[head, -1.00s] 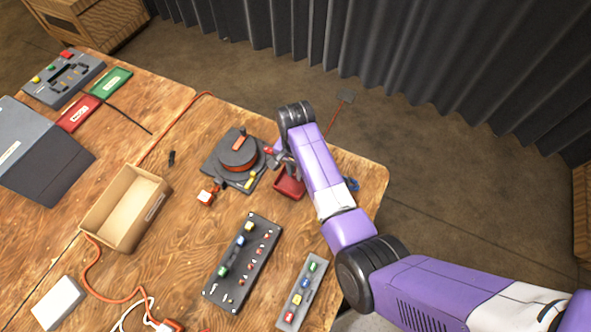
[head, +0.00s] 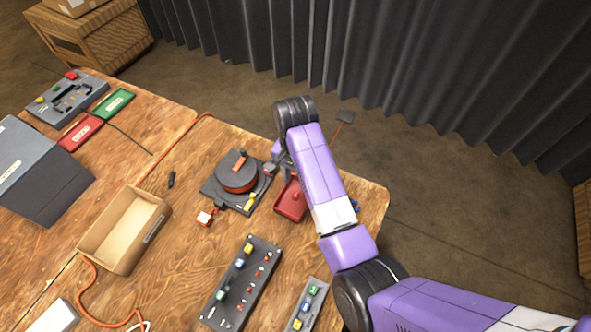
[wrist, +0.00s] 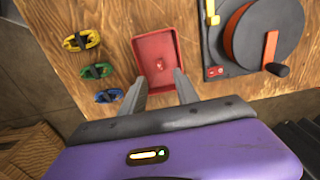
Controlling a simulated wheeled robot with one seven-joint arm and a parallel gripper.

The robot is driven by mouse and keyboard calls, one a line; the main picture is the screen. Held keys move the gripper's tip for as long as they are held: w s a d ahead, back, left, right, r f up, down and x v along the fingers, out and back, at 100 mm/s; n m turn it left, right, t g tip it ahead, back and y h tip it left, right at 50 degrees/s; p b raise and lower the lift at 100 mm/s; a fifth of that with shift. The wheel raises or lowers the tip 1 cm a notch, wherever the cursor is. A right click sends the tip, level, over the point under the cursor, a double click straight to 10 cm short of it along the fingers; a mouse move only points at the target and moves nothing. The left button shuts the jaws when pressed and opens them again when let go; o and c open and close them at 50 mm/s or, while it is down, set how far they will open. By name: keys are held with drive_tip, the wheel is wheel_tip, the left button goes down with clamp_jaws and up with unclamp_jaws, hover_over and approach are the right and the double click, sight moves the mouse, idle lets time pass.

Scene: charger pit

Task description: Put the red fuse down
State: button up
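The red fuse (wrist: 160,65) lies in a shallow red tray (wrist: 140,53) in the wrist view. It is small, and its exact pose is hard to tell. The tray also shows in the head view (head: 291,205), beside my forearm. My gripper (wrist: 161,75) is open, its two grey fingers apart over the near part of the tray. Nothing is held between them, and the fuse shows just beyond the fingertips. In the head view my arm partly hides the gripper.
A dark reel unit with a crank (wrist: 262,35) stands right of the tray in the wrist view. Yellow (wrist: 82,41), green (wrist: 97,71) and blue (wrist: 109,96) pieces lie left of it. A fuse panel (head: 241,283) and an open cardboard box (head: 124,230) are on the table.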

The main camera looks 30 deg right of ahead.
wheel_tip(320, 180, up, 5)
drive_tip(key=shift+f, duration=0.1)
idle(0.3)
